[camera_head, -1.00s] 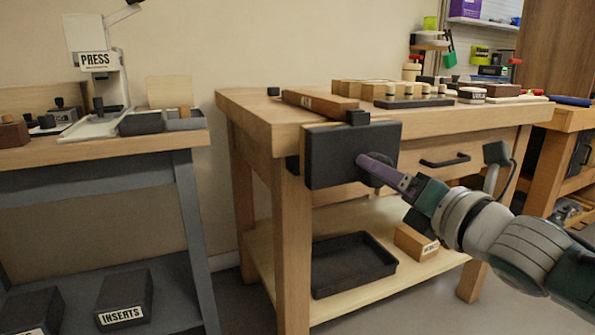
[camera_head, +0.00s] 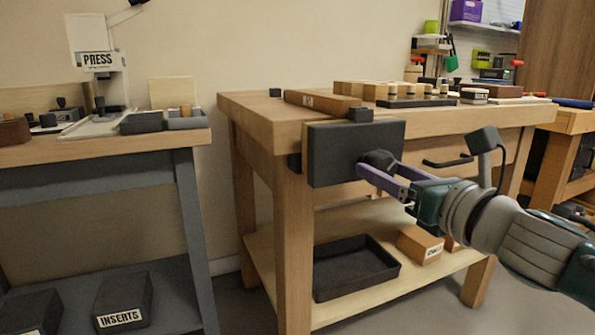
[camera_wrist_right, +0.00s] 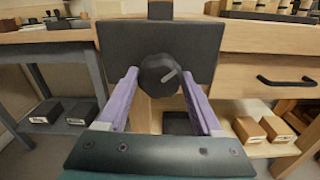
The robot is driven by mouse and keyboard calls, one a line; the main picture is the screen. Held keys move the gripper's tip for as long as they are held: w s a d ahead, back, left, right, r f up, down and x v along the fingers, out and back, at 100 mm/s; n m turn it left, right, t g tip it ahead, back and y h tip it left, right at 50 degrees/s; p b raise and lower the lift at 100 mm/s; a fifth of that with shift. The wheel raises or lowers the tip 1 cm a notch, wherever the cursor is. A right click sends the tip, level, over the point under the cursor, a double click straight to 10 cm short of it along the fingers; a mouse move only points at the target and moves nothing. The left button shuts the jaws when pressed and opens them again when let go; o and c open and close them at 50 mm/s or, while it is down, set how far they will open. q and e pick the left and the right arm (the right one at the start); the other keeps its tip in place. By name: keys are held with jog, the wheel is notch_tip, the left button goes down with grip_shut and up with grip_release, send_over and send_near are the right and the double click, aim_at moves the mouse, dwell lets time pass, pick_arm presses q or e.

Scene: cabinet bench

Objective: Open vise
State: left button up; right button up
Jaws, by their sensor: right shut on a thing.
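The vise is mounted at the front left corner of the wooden bench. Its dark, square front jaw (camera_head: 335,153) stands upright near the bench edge, and a black round knob (camera_head: 379,159) sticks out of its face. The knob also shows in the right wrist view (camera_wrist_right: 157,74), with a light mark on its face. My right gripper (camera_head: 372,171) has its purple fingers on either side of the knob and is shut on it. The gap behind the jaw is mostly hidden. My left gripper is not in view.
The wooden bench (camera_head: 250,108) carries a wooden block (camera_head: 322,101) and a row of blocks. A drawer handle (camera_head: 447,162) is right of the vise. A black tray (camera_head: 352,268) lies on the lower shelf. A grey bench with a press (camera_head: 98,62) stands left.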

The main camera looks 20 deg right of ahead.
jog(key=shift+n, duration=0.3)
jog(key=n, duration=0.3)
jog(key=shift+b, duration=0.35)
jog(key=o, duration=1.2)
jog(key=shift+s, duration=0.15)
jog(key=shift+s+d, duration=0.1)
jog(key=shift+s, duration=1)
jog(key=s, duration=0.4)
jog(key=shift+s+d, duration=0.2)
jog(key=shift+s, duration=0.1)
